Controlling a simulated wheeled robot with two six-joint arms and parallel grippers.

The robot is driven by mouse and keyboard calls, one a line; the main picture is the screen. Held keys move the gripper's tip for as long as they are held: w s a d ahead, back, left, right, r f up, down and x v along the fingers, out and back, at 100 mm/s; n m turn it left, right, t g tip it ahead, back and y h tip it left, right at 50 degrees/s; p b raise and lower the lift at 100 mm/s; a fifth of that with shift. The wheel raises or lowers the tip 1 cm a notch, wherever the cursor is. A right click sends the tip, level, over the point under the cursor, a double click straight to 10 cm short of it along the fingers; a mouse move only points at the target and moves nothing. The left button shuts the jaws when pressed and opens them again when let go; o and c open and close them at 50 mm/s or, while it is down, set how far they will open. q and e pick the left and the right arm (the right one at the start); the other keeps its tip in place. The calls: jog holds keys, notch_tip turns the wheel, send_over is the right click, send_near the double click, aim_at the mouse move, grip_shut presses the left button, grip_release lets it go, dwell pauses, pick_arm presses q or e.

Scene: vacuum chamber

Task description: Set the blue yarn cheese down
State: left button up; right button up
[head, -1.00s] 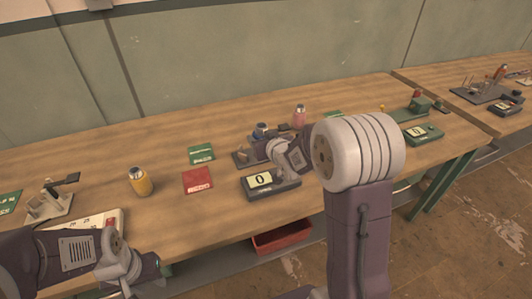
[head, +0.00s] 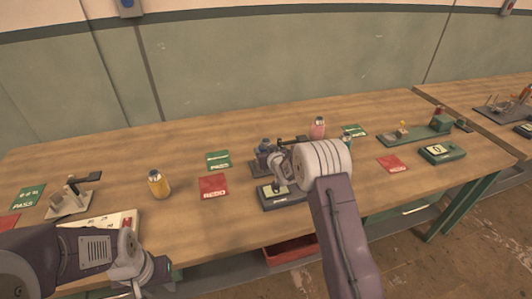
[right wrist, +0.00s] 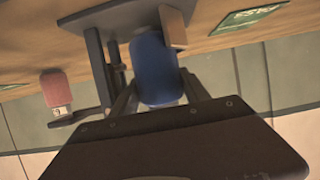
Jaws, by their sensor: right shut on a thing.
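The blue yarn cheese (right wrist: 155,68) is upright between the two fingers of my right gripper (right wrist: 154,92) in the right wrist view. In the head view, it shows as a dark blue shape (head: 265,147) at a dark stand on the bench, partly hidden by my right gripper (head: 275,158). The stand (right wrist: 100,60) has a dark upright and a wooden block close beside the cheese. I cannot tell whether the cheese's base touches the stand. My left gripper (head: 150,280) is low at the bottom left, away from the cheese; its fingers are unclear.
A pink cheese (head: 317,128) stands behind the stand; a yellow one (head: 158,184) stands to the left. A counter display (head: 280,195) sits in front. A green PASS card (head: 218,160) and red REDO card (head: 213,187) lie left of the stand, with bare bench around them.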

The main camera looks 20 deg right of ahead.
jog(key=shift+w+f, duration=0.1)
jog(key=shift+f, duration=0.3)
jog(key=shift+f, duration=0.2)
jog(key=o, duration=1.3)
